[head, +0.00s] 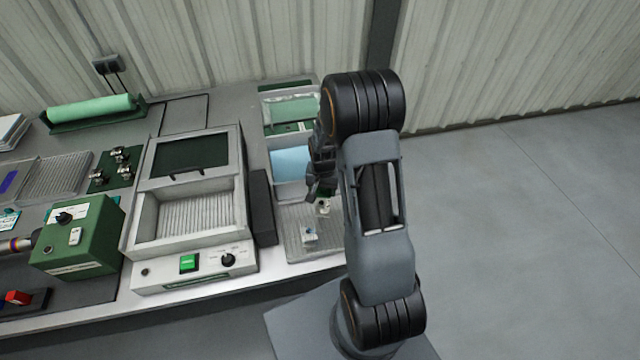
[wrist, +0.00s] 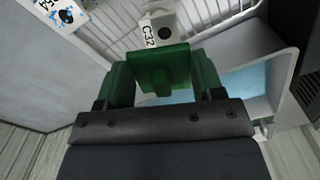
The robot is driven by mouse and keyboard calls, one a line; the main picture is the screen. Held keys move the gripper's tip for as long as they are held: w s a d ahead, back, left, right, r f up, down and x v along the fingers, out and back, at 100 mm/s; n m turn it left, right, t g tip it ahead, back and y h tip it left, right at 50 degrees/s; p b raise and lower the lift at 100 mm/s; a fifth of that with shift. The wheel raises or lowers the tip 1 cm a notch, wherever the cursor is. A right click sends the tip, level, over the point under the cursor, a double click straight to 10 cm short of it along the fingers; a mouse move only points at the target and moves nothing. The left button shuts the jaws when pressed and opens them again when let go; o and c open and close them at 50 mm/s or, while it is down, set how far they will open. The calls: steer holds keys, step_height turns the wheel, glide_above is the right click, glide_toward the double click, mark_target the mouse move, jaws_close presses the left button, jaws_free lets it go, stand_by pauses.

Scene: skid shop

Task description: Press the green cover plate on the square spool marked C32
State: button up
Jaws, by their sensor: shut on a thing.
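My gripper (wrist: 162,72) is shut on the green cover plate (wrist: 158,60), a small square plate with a knob or stem between the green fingers. The white square spool marked C32 (wrist: 160,27) is right beside the plate in the wrist view, with a dark round hole showing. The plate overlaps its lower edge there; I cannot tell whether they touch. In the head view my gripper (head: 319,180) is low over the wire rack, partly hidden by my arm, and the C32 spool (head: 323,208) shows just below it.
Another white spool with blue marks (head: 309,235) stands on the rack (head: 293,250) close by; it also shows in the wrist view (wrist: 62,12). A tray of blue liquid (head: 290,163) lies behind. A dark block (head: 262,205) and a white machine (head: 190,215) are to the left.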

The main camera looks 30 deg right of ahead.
mark_target(323, 206)
steer(key=shift+f+b, duration=1.95)
steer(key=shift+f, duration=0.85)
steer(key=shift+s, duration=0.15)
steer(key=shift+f+b, duration=0.65)
steer(key=shift+b, duration=0.4)
stand_by(0.3)
steer(key=o, duration=1.1)
steer(key=shift+o, duration=0.2)
steer(key=shift+r, duration=0.1)
steer(key=shift+r+p, duration=2.75)
steer(key=shift+r, duration=1.2)
